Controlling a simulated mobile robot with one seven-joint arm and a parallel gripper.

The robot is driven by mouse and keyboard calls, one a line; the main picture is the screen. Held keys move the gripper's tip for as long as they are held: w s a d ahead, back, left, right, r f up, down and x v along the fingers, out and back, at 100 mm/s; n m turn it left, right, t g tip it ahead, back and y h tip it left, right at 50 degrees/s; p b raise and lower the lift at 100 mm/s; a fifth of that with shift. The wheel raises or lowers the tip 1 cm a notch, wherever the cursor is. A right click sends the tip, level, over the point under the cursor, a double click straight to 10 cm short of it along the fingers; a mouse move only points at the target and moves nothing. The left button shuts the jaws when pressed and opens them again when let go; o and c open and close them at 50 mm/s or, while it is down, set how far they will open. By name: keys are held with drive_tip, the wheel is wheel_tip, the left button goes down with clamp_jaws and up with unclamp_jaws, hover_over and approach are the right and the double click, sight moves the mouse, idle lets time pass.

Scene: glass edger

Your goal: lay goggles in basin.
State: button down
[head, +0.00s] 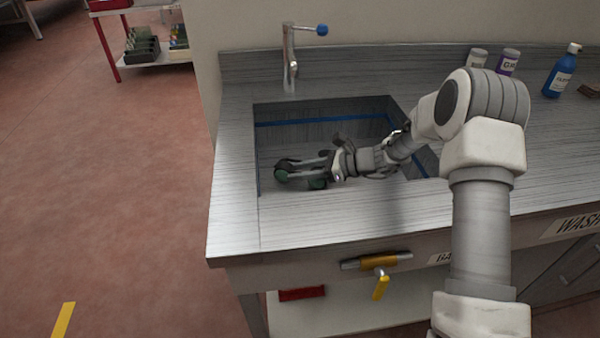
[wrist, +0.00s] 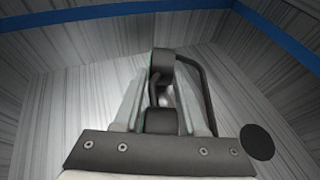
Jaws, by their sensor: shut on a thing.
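The basin (head: 350,129) is a rectangular sink set into the grey worktop, with a blue line around its inner walls. The blue line also shows on the walls in the wrist view. My gripper (head: 300,170) reaches into the basin from the right and is shut on the goggles (head: 318,183), dark with green lenses. In the wrist view the dark goggles (wrist: 162,66) sit between my two fingers (wrist: 160,95), with a strap looping to the right. The fingers hide part of them. I cannot tell whether the goggles touch the basin floor.
A tap (head: 290,60) with a blue knob stands behind the basin. Bottles, including a blue one (head: 561,72), stand at the back right of the worktop (head: 233,205). A yellow handle (head: 381,284) hangs below the front edge. A dark round drain (wrist: 257,142) shows in the basin floor.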

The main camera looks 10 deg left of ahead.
drive_tip(key=shift+r, duration=0.1)
drive_tip(key=shift+c, duration=2.3)
unclamp_jaws()
drive_tip(key=shift+r, duration=0.15)
drive_tip(key=p+v, duration=0.1)
drive_tip(key=v, duration=0.6)
drive_tip(key=shift+d+p, duration=0.25)
drive_tip(key=shift+p, duration=0.15)
